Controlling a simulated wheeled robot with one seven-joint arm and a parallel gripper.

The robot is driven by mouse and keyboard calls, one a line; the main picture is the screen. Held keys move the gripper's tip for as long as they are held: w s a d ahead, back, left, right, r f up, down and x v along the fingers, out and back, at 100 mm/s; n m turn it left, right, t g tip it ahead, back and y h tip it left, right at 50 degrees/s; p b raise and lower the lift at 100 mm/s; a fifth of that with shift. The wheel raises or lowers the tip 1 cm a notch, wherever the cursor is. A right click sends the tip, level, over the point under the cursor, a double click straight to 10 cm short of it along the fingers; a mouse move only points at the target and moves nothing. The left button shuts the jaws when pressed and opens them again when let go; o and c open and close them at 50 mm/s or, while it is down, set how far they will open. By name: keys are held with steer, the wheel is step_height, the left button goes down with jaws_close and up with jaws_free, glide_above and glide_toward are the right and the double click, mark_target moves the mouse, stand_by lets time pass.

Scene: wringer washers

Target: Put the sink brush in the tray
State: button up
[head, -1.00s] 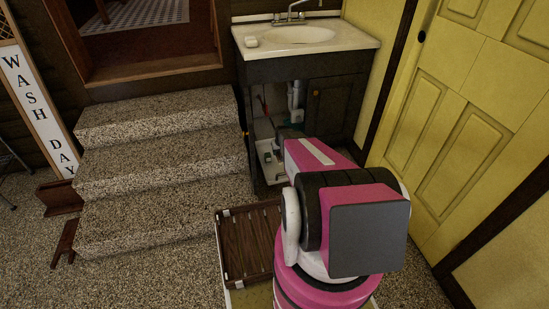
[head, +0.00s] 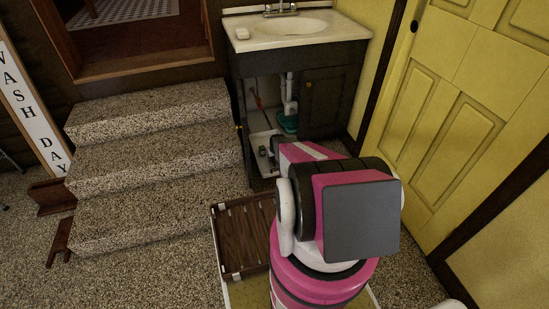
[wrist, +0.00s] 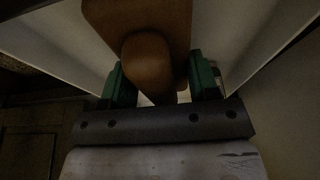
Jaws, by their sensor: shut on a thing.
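My gripper (wrist: 160,82) has its green fingers closed on a brown, rounded wooden piece, which I take to be the sink brush (wrist: 150,62). Only part of the brush shows, and its bristles are hidden. A wider brown surface lies beyond it, with pale walls on both sides. In the head view my gripper is mostly hidden by my own arm, low at the open front of the sink cabinet. A brown slatted wooden tray (head: 240,232) lies on the floor to the left of my arm. A white tray (head: 262,166) shows inside the cabinet.
The sink cabinet (head: 330,105) has its left side open, with a white pipe and a teal object (head: 288,123) inside. Speckled steps (head: 150,160) stand on the left. A yellow door (head: 460,120) closes off the right. Speckled floor is free at front left.

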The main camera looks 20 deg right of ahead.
steer(key=shift+f, duration=0.1)
steer(key=o, duration=1.1)
steer(key=shift+c, duration=0.2)
steer(key=v, duration=1.4)
steer(key=s+a+r+g, duration=0.1)
steer(key=s+a+r, duration=0.6)
steer(key=s+r, duration=0.4)
steer(key=s+a+r+g, duration=0.2)
steer(key=s+a+r, duration=0.5)
steer(key=s+r, duration=0.4)
step_height(320, 180, up, 3)
steer(key=shift+a+r, duration=0.1)
steer(key=shift+a, duration=0.1)
